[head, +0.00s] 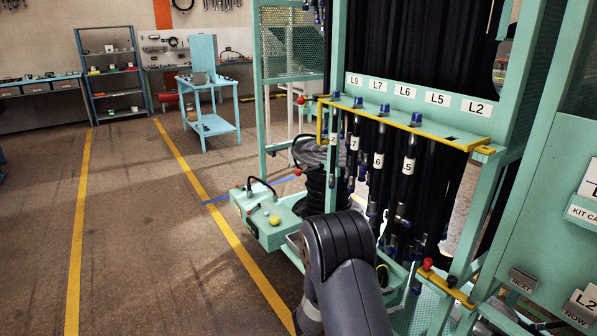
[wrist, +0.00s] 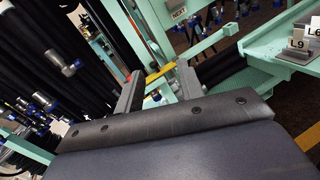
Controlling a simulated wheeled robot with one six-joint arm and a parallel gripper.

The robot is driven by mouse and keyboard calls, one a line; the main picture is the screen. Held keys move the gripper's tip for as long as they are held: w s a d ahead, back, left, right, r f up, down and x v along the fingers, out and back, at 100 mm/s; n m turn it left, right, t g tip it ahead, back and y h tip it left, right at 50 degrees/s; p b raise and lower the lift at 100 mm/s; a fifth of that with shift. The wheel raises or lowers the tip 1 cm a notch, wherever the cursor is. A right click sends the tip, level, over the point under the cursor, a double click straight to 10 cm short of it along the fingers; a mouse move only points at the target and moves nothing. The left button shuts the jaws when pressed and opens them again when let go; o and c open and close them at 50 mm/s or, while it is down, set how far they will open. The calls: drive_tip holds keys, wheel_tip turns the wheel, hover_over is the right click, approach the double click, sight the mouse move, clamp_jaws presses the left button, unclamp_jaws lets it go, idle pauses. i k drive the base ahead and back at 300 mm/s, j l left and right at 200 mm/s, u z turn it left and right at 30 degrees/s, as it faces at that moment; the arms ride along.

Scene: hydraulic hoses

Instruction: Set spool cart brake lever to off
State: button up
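The spool cart (head: 243,203) is a low teal base on the floor left of the hose rack in the head view. A black hose spool (head: 313,190) stands on it, partly behind a rack post. A yellow-green ball knob (head: 274,220) sits on the cart's front box, near a black curved handle (head: 262,183). Which part is the brake lever, and its setting, I cannot tell. My gripper (wrist: 158,82) shows in the wrist view with its two grey fingers apart and nothing held between them. In the head view my arm hides it. The wrist view does not clearly show the cart.
The hose rack (head: 420,124) with hanging black hoses stands close on the right. A teal cabinet (head: 555,190) is at far right. A small teal table (head: 211,124) stands behind left. The floor between the yellow lines is clear.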

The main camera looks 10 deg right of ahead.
sight(297, 173)
drive_tip(key=i+j, duration=0.2)
drive_tip(key=i, duration=0.4)
drive_tip(key=i+j+u, duration=0.1)
drive_tip(key=i, duration=0.5)
drive_tip(key=i+j, duration=0.2)
drive_tip(key=i, duration=0.4)
drive_tip(key=i+j, duration=0.1)
drive_tip(key=i, duration=0.5)
drive_tip(key=j+u, duration=0.05)
